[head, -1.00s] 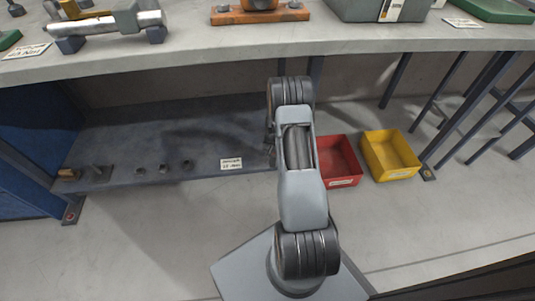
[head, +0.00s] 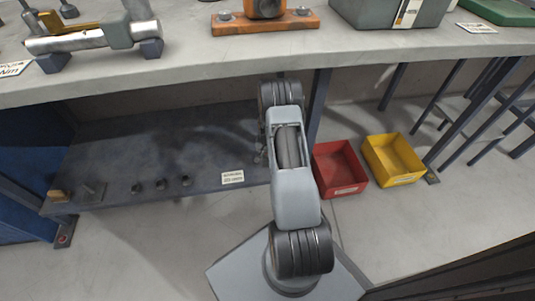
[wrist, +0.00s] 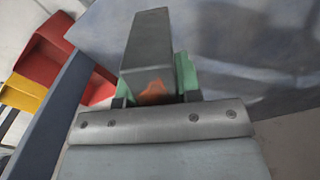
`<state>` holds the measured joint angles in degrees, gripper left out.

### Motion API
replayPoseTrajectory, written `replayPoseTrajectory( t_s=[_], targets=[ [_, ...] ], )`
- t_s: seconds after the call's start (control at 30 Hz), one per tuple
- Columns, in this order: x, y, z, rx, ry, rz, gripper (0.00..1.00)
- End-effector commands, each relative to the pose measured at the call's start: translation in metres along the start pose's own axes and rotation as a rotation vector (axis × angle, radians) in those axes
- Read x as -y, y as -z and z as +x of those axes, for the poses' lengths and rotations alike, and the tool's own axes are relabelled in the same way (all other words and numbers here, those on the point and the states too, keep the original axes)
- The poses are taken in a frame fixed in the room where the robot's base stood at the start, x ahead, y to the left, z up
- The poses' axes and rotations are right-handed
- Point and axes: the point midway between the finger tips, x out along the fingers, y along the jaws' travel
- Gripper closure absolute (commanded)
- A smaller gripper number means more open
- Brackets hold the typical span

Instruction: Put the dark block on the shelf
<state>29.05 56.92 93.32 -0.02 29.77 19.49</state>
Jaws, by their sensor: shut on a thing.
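The dark block (wrist: 148,52) is a long dark grey bar with an orange-brown patch on its near end. In the wrist view it sits between the green finger pads of my gripper (wrist: 156,82), which is shut on it. The block points away from the wrist, over or in front of the shelf. The shelf (head: 130,145) is the low dark grey surface under the bench in the head view, and it also fills much of the right of the wrist view (wrist: 255,60). My arm hides the gripper and block in the head view. I cannot tell whether the block touches the shelf.
Several small dark pegs and a label card (head: 232,177) stand along the shelf's front edge. A red bin (head: 341,185) and a yellow bin (head: 395,178) sit right of the shelf. The bench top (head: 180,65) overhangs it. The shelf's middle looks clear.

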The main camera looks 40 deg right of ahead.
Motion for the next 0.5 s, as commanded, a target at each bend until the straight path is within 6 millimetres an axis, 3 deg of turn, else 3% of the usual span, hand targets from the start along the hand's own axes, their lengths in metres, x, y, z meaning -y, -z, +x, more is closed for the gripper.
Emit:
replayPoseTrajectory(
  t_s=[0.5],
  targets=[
    [0.003, 0.001, 0.043, -0.005, 0.002, -0.004, 1.0]
  ],
)
